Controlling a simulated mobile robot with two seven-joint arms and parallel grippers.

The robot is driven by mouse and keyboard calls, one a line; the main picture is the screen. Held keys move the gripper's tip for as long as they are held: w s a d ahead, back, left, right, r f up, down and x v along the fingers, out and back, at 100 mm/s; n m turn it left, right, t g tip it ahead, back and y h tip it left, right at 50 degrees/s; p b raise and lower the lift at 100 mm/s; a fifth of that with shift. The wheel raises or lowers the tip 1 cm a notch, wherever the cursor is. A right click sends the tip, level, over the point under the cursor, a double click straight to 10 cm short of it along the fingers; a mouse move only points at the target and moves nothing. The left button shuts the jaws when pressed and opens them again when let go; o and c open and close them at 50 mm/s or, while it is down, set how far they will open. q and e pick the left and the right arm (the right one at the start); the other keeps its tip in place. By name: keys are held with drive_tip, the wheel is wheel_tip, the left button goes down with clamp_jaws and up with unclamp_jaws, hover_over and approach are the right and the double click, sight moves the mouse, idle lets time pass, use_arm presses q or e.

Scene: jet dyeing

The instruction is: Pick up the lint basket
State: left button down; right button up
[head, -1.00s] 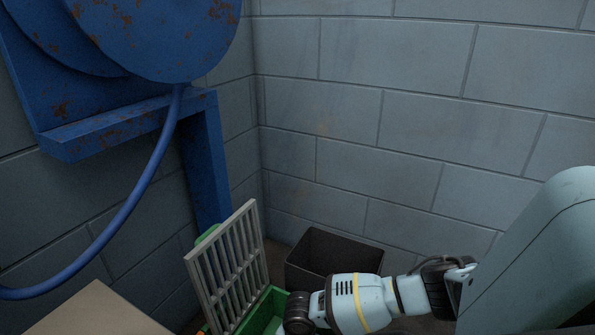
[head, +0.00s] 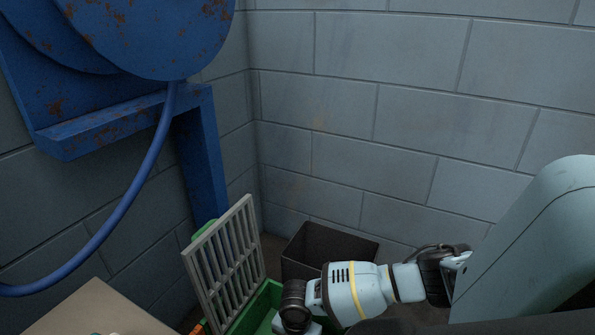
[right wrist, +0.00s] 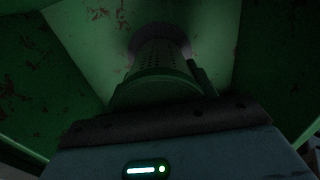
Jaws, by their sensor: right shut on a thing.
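The lint basket (right wrist: 160,58) is a perforated grey-green cylinder inside the green sump box, seen in the right wrist view. My right gripper (right wrist: 163,92) is down inside the box, shut on the near end of the basket. Its fingertips are hard to make out in the dark. In the head view my right arm reaches into the green box (head: 262,302) from the right, and the basket is hidden there. My left gripper is not in view.
A grey grate (head: 224,255) stands raised at the box's left side. A dark open bin (head: 330,252) stands behind it. Rusty blue machinery (head: 150,35) with a blue hose (head: 130,195) is at left. A beige surface (head: 95,312) lies front left. Block walls close the corner.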

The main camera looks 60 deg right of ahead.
drive_tip(key=w+a+r+m+p, duration=0.25)
drive_tip(key=a+r+m, duration=0.3)
drive_tip(key=r, duration=0.65)
drive_tip(key=w+a+r+m+p, duration=0.1)
drive_tip(key=w+a+r+m, duration=0.25)
drive_tip(key=a+r, duration=0.6)
drive_tip(key=s+a+r+m, duration=0.1)
drive_tip(key=s+r+m, duration=0.2)
drive_tip(key=r, duration=0.6)
drive_tip(key=s+a+r+m, duration=0.1)
drive_tip(key=s+r+m, duration=0.2)
drive_tip(key=r+m, duration=0.4)
drive_tip(key=shift+a+r, duration=0.15)
drive_tip(key=shift+r, duration=0.8)
drive_tip(key=shift+s, duration=0.1)
